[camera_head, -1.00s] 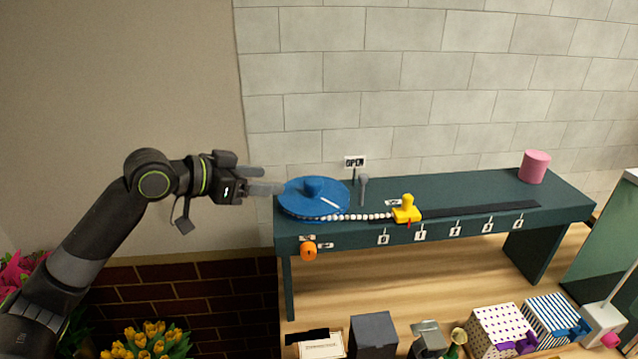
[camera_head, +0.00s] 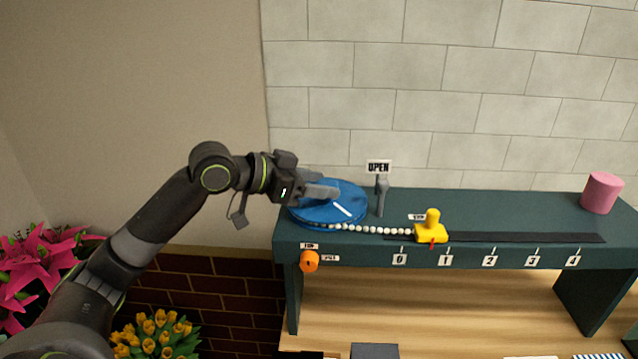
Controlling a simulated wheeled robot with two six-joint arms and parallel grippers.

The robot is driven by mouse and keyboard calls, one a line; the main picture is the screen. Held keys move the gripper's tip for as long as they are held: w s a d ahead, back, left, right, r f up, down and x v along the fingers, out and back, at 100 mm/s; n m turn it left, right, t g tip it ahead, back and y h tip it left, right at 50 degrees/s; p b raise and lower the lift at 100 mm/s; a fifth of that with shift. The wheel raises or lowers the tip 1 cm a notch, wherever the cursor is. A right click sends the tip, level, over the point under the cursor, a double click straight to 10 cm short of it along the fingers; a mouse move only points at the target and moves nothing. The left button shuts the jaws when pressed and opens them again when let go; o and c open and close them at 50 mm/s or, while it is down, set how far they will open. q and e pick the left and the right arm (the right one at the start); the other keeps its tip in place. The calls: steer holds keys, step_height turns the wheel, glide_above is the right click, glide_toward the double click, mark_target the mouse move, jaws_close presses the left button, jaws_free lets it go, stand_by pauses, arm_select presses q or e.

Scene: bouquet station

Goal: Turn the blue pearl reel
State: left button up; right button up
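The blue pearl reel (camera_head: 358,199) is a flat round disc with a white stripe on top, at the left end of the dark green bench. A string of white pearls (camera_head: 372,230) runs from its front edge right to a yellow slider (camera_head: 431,232). My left gripper (camera_head: 328,187) reaches in from the left, its fingers over the middle of the reel, where the raised hub sits. The fingers hide the hub, and I cannot tell if they are closed on it. My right gripper is not in view.
An OPEN sign (camera_head: 378,167) and a grey lever (camera_head: 382,197) stand just right of the reel. An orange knob (camera_head: 309,261) is on the bench front. A black track (camera_head: 520,238) with numbered tags runs right. A pink cylinder (camera_head: 602,193) stands at the far right.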

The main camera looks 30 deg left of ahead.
arm_select(q)
steer(key=c, duration=0.5)
jaws_close()
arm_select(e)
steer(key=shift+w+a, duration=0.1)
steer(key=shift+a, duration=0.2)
arm_select(q)
steer(key=shift+w, duration=0.1)
steer(key=shift+m+g+h, duration=0.6)
steer(key=shift+m, duration=0.1)
steer(key=shift+w+a+m+g+h, duration=0.1)
steer(key=shift+m+g+h, duration=0.6)
steer(key=shift+m+h, duration=0.15)
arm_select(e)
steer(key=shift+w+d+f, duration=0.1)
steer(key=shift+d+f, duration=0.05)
